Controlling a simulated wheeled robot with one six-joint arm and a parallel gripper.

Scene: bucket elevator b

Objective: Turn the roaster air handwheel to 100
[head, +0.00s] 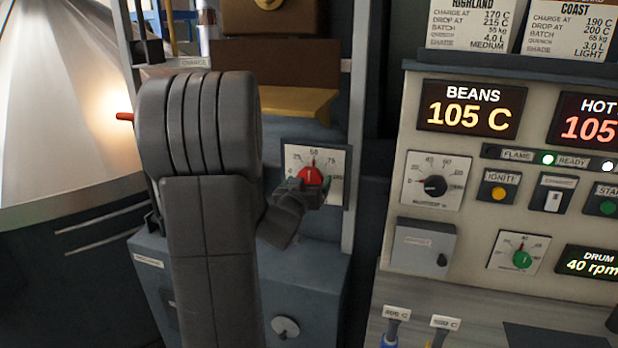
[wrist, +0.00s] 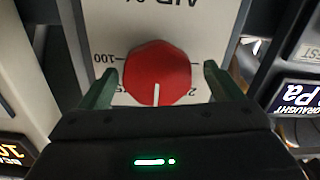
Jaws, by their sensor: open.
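The red air handwheel (head: 310,176) sits on a white dial plate (head: 297,155) marked 25, 50 and 75 in the head view. Its white pointer points about straight up, near 50. In the wrist view the red handwheel (wrist: 157,73) appears upside down, its pointer aimed at the bottom edge, with 100 printed at left. My gripper (wrist: 158,74) is open, with one green finger on each side of the handwheel and visible gaps between. In the head view my gripper (head: 318,187) covers the handwheel's lower part. The 50 mark is hidden in the wrist view.
Right of the dial stands a control panel (head: 470,150) with displays, knobs and switches. A grey post (head: 357,120) runs close beside the dial plate. A brown and yellow chute (head: 290,100) is above it. A lower knob (head: 286,327) sits on the blue cabinet.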

